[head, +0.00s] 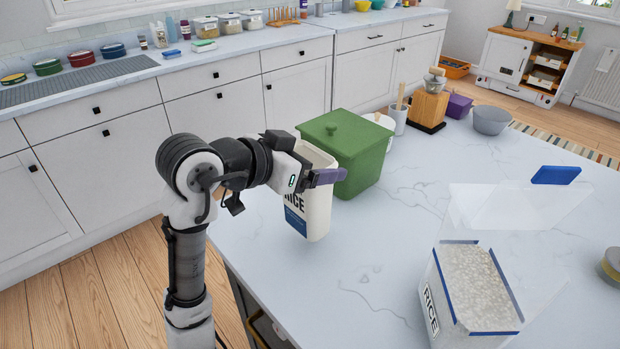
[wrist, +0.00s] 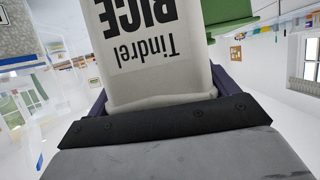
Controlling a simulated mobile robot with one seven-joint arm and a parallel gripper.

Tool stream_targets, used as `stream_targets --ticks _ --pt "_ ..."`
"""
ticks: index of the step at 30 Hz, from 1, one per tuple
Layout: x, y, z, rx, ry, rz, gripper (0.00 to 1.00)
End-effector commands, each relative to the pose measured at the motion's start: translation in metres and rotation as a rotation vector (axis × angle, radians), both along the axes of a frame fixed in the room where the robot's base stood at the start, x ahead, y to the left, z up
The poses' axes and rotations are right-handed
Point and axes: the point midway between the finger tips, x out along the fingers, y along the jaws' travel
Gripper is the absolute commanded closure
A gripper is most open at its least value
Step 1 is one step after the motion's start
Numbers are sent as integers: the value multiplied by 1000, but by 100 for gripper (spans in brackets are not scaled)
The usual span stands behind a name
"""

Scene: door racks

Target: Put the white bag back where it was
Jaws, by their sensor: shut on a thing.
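The white bag (head: 319,208), printed "RICE" with a blue label, is at the left edge of the marble counter in the head view. My gripper (head: 318,178) is shut on it near its upper part. In the wrist view the white bag (wrist: 160,50) fills the middle, its "Tindrel RICE" print upside down, between the purple fingers. The bag is close to upright. I cannot tell whether its base touches the counter. Part of its top is hidden by my gripper.
A green lidded bin (head: 350,150) stands right behind the bag. A clear container of rice (head: 468,285) with an open flap and blue edges stands at the front right. A wooden block (head: 428,108) and a grey bowl (head: 491,119) are further back. The counter's middle (head: 390,240) is clear.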

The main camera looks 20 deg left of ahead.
Motion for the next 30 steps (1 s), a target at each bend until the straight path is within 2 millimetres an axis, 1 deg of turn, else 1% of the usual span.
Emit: stream_targets --ticks 5,9,12,15,22,26,27,29,30 --pt "0 0 -11 -1 -2 0 70" --pt "0 1 -30 -4 1 2 70" --pt "-1 0 -40 -1 0 0 70" --pt "0 0 -44 -1 -2 0 70" --pt "0 0 -44 0 -3 -1 70" --pt "0 0 -49 0 -2 0 70" --pt "0 0 -47 0 -1 0 9" --pt "0 0 -47 0 -1 0 1" --pt "0 0 -47 1 -1 0 0"
